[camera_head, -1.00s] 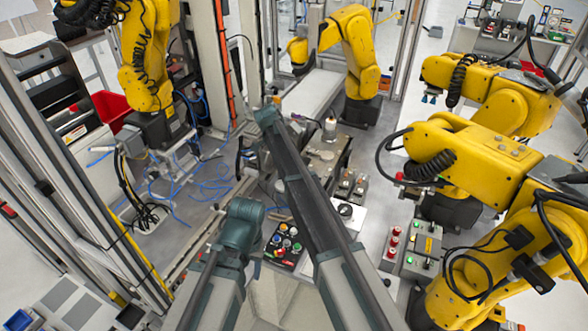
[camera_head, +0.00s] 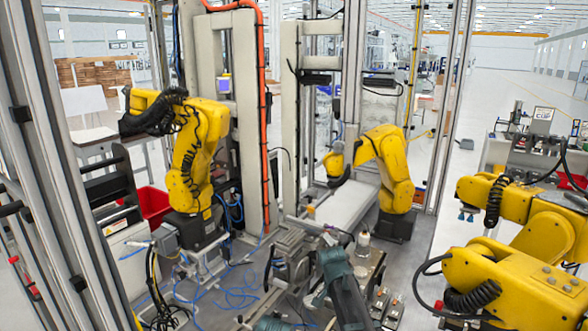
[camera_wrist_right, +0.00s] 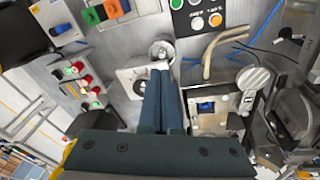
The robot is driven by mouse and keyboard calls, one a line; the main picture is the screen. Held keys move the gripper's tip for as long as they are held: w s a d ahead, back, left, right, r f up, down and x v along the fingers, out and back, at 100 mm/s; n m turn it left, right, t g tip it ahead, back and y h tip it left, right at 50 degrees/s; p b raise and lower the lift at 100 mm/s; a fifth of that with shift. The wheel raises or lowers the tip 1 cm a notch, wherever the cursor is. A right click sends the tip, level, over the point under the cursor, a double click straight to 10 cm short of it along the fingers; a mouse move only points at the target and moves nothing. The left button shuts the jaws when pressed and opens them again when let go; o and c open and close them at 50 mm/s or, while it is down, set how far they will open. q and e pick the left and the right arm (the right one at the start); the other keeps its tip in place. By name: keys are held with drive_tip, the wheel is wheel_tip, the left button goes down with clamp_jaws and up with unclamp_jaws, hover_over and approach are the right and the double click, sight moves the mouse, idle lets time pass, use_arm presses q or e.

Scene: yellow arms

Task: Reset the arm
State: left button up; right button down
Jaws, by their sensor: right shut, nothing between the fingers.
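My right gripper (camera_wrist_right: 161,125) shows in the right wrist view as two dark blue-grey fingers pressed together, shut and empty. It hangs above a grey work surface, with the fingertips beside a white plate with a dark round knob (camera_wrist_right: 140,87). In the head view, a dark green-grey link of my right arm (camera_head: 345,290) reaches up from the bottom edge; its gripper cannot be made out there. Part of my left arm (camera_head: 270,324) just shows at the bottom edge. My left gripper is not in view.
Yellow robot arms stand at left (camera_head: 200,150), at the back (camera_head: 390,165) and at right (camera_head: 530,285). A red bin (camera_head: 152,205) and blue cables (camera_head: 240,290) lie left. In the wrist view, button boxes (camera_wrist_right: 82,84) (camera_wrist_right: 197,17) flank my gripper.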

drive_tip(key=s+d+n+y, duration=0.2)
drive_tip(key=s+n, duration=0.8)
drive_tip(key=s, duration=0.8)
drive_tip(key=s+a+f+n+h+b, duration=0.1)
drive_tip(key=s+a+f+n+b, duration=0.3)
drive_tip(key=a+f+b, duration=0.6)
wheel_tip(320, 180, down, 4)
drive_tip(key=s+b, duration=0.1)
drive_tip(key=b, duration=0.2)
drive_tip(key=shift+a+r, duration=0.25)
drive_tip(key=shift+a, duration=0.1)
drive_tip(key=shift+s, duration=0.1)
